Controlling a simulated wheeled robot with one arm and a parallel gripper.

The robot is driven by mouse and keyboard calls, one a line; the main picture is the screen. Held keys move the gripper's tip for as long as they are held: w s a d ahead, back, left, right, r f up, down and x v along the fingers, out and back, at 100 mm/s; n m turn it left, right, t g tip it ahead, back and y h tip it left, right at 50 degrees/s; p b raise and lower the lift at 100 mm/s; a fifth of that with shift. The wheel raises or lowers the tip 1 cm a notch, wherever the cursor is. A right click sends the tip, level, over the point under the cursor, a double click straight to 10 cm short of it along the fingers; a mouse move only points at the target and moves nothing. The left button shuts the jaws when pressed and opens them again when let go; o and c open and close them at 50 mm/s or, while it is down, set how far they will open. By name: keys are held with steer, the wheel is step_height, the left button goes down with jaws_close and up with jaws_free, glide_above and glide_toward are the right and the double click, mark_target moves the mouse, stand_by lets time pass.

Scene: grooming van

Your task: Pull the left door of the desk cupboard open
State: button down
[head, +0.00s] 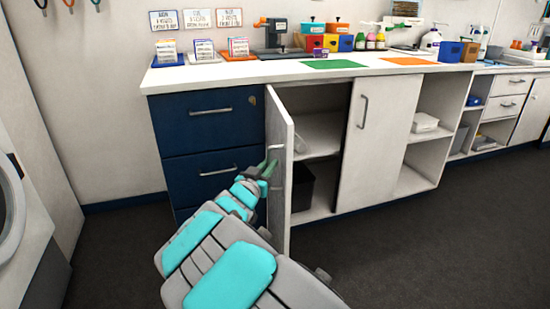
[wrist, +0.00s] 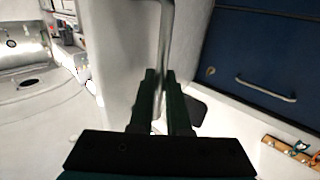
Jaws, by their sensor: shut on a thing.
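The left door (head: 281,124) of the desk cupboard stands swung well out from the cupboard front, and part of the inside shows behind it. Its metal bar handle (head: 274,152) is upright on the outer face. My gripper (head: 268,169) is at the lower part of this handle. In the wrist view the two dark fingers of my gripper (wrist: 164,90) are shut around the handle bar (wrist: 166,40), with the white door panel (wrist: 115,50) to their left. My arm covers the lower left part of the door area.
Blue drawers (head: 205,125) with bar handles stand left of the door. The right cupboard door (head: 375,140) is closed. A dark bin (head: 302,187) sits inside the open side below a shelf (head: 318,135). Dark floor (head: 420,260) is clear in front. A white round-doored machine (head: 15,200) is at far left.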

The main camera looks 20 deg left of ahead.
steer(key=shift+s+a+r+m+h+p, duration=0.1)
steer(key=shift+s+a+m+h+p, duration=0.1)
steer(key=shift+a, duration=0.2)
steer(key=shift+s+a+m+h+p, duration=0.1)
steer(key=shift+a+h+p, duration=0.1)
steer(key=shift+a, duration=0.2)
steer(key=c, duration=0.9)
jaws_free()
steer(key=shift+s, duration=0.1)
steer(key=shift+s+a+b, duration=0.15)
steer(key=shift+s+b, duration=0.05)
steer(key=shift+s, duration=1.7)
steer(key=shift+s+a+b, duration=0.1)
steer(key=shift+s+b, duration=0.1)
steer(key=shift+s, duration=1.7)
